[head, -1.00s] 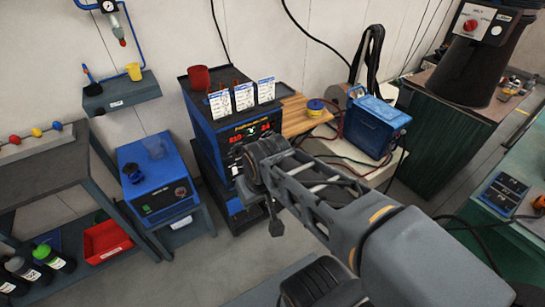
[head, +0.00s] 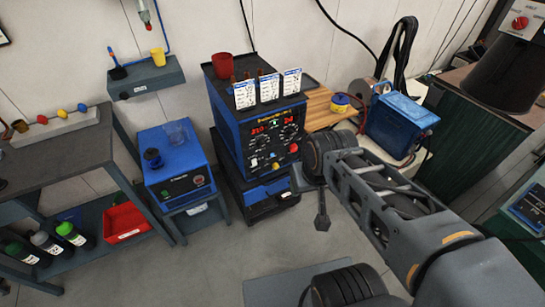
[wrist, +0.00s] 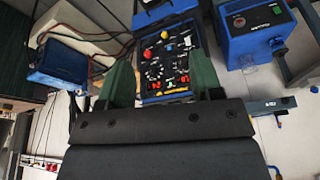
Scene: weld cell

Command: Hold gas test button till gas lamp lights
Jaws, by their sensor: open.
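The blue and black welding machine (head: 228,128) stands against the wall. Its front panel (head: 270,147) has red digits, black dials and small coloured controls. In the wrist view the panel (wrist: 170,60) appears upside down, with a red control (wrist: 164,34), a yellow control (wrist: 148,53) and red digits. I cannot tell which control is the gas test button, or make out a lit gas lamp. My gripper (head: 311,198) is in front of and right of the panel in the head view. In the wrist view my gripper (wrist: 163,75) is open and empty, its fingers either side of the panel, apart from it.
A red cup (head: 222,66) and white cards (head: 268,88) are on the machine's top. A blue box unit (head: 175,172) stands left, a blue case (head: 400,117) right on a bench. A grey workbench (head: 60,150) is at far left.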

